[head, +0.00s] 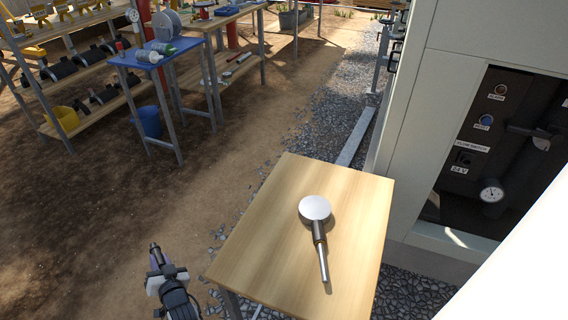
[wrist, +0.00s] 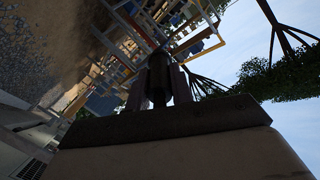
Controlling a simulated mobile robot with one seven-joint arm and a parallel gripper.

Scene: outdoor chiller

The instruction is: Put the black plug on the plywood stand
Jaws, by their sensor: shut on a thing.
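The plywood stand (head: 262,230) is a small table with a light wood top, in the lower middle of the head view. My gripper (head: 166,272) is left of the stand, apart from it in the picture. It is shut on the black plug (head: 155,254), a dark, narrow piece that sticks up from the fingers. In the wrist view the plug (wrist: 158,82) shows as a dark shape between the shadowed fingers. Its exact outline is hard to make out there.
A silver disc-headed instrument with a stem (head: 315,209) lies right of centre on the stand; the top's left side is clear. A grey cabinet (head: 408,130) with an open control panel (head: 485,150) stands at right. A blue table (head: 150,57) and shelves are at upper left.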

